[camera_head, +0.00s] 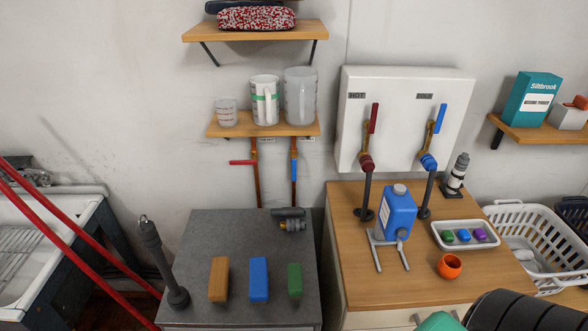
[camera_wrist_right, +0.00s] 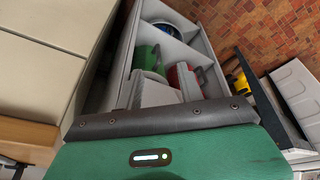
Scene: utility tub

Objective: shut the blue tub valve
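A blue lever handle (camera_head: 294,171) hangs in line with a vertical copper pipe below the middle shelf. Beside it, a red lever (camera_head: 243,162) lies across its own pipe. Small labels above these pipes are too small to read. Another blue lever (camera_head: 440,119) stands tilted upward on the white wall box, beside a red one (camera_head: 374,118). No gripper is near any lever. My right gripper shows in the right wrist view (camera_wrist_right: 160,76), its grey fingers apart with nothing held, above a divided compartment. My left gripper is not in view.
A grey cabinet (camera_head: 215,240) carries brown, blue and green blocks. The wooden counter (camera_head: 350,270) holds a blue jug (camera_head: 397,212), an orange cup (camera_head: 449,266) and a white tray (camera_head: 438,234). Red rails (camera_head: 75,235) cross the left. A shelf (camera_head: 225,130) with measuring jugs sits above the pipes.

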